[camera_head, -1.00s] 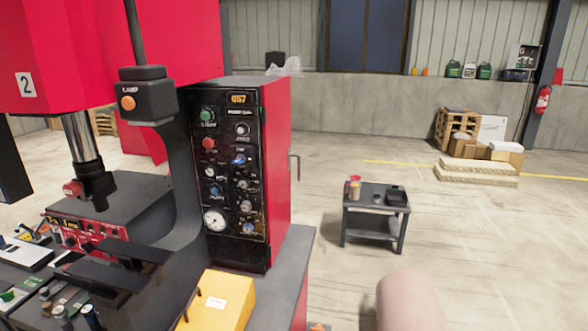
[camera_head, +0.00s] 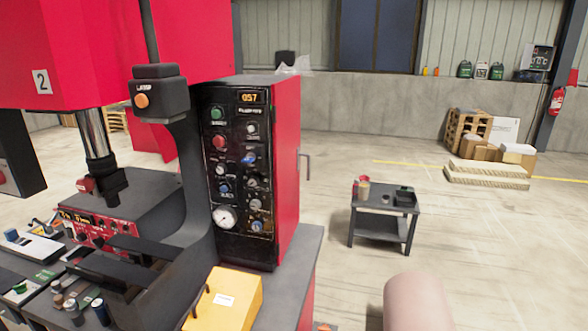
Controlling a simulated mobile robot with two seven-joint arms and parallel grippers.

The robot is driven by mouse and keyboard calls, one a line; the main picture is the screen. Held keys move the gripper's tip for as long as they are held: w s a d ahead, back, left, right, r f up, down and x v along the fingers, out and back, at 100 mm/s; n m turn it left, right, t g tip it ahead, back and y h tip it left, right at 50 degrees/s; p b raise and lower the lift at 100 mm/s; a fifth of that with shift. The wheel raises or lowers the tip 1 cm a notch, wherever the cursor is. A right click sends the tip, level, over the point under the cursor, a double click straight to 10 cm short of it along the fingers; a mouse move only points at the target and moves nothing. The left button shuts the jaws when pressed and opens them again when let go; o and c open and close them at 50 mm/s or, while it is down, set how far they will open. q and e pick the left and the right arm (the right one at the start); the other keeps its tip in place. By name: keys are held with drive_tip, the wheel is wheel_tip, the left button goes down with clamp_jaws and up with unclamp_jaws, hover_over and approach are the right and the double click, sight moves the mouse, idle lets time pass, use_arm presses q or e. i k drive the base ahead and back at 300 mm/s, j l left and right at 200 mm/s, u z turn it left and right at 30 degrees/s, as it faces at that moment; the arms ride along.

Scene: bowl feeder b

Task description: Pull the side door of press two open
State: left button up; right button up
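Press two (camera_head: 85,50) stands at the left, red with a "2" label. Its control cabinet (camera_head: 238,165) has a black front panel with buttons, a gauge and a lit display. The cabinet's red right side (camera_head: 285,160) is seen at a steep angle and looks closed. A dark bar handle (camera_head: 307,167) sticks out from that side near its far edge. Neither of my grippers is in view, and nothing touches the handle.
A yellow box (camera_head: 224,298) sits on the press base below the cabinet. A small dark cart (camera_head: 383,222) with items on top stands right of the press. Pallets and cartons (camera_head: 490,150) lie at the back right. The floor between is clear.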

sight(285, 94)
drive_tip(key=l+u, duration=0.15)
drive_tip(key=u, duration=0.25)
drive_tip(key=i+l+u, duration=0.1)
drive_tip(key=u, duration=0.35)
drive_tip(key=l+u, duration=0.2)
drive_tip(key=u, duration=0.2)
drive_tip(key=l+u, duration=0.3)
drive_tip(key=l, duration=0.25)
drive_tip(key=k+l+u, duration=0.25)
drive_tip(key=l, duration=0.25)
drive_tip(key=i, duration=0.1)
